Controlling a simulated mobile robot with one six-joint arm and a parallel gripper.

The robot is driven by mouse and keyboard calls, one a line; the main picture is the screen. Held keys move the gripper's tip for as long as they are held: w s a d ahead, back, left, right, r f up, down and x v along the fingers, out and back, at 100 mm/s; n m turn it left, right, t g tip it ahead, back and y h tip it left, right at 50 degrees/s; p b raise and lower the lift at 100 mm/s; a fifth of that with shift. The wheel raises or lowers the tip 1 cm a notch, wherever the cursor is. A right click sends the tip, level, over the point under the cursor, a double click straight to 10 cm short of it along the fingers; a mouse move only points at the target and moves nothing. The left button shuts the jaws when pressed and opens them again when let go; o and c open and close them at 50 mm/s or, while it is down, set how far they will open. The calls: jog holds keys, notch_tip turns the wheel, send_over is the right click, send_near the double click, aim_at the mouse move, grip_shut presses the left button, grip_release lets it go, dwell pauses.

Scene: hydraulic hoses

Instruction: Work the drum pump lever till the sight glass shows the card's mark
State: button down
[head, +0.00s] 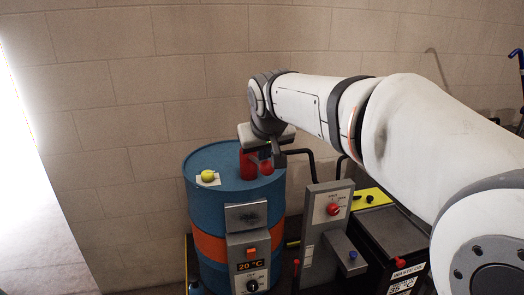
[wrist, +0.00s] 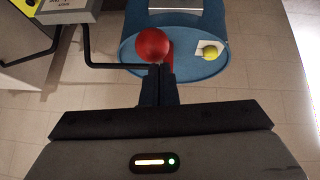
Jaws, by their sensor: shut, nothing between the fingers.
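A blue drum (head: 207,222) with an orange band stands left of centre in the head view. Its top shows in the wrist view (wrist: 190,66). A red pump body (head: 248,165) stands on the drum top. A red ball knob (head: 266,168), probably the lever's end, is beside it; it also shows in the wrist view (wrist: 152,45). My gripper (head: 277,160) is over the drum's right side, close to the knob. Its fingers (wrist: 159,72) are together and empty, just behind the knob in the wrist view; I cannot tell whether they touch it. I cannot make out the sight glass or the card's mark.
A yellow ball (head: 208,175) sits on a white square on the drum top. A heater box (head: 248,255) reading 20 °C is on the drum's front. A grey panel (head: 326,230) and black waste bin (head: 385,235) stand to the right. Black pipes (wrist: 105,66) run beside the drum.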

jog(key=shift+s+d+f+b, duration=0.1)
jog(key=shift+d+f+b, duration=0.15)
jog(key=shift+d+b, duration=0.15)
jog(key=shift+d+f+b, duration=0.1)
jog(key=shift+f+b, duration=0.15)
jog(key=shift+b, duration=0.25)
jog(key=b, duration=0.1)
jog(key=f+b, duration=0.1)
jog(key=shift+s+f+t+b, duration=0.2)
jog(key=shift+s+t+b, duration=0.15)
jog(key=shift+t, duration=0.05)
notch_tip(320, 180, down, 14)
jog(key=s+t+y+b, duration=0.1)
jog(key=t+b, duration=0.5)
jog(key=b, duration=2.4)
jog(key=shift+s+d+f+y, duration=0.2)
jog(key=shift+s+d+y, duration=0.1)
jog(key=shift+s+y, duration=0.1)
jog(key=shift+f, duration=0.1)
jog(key=shift+s, duration=0.1)
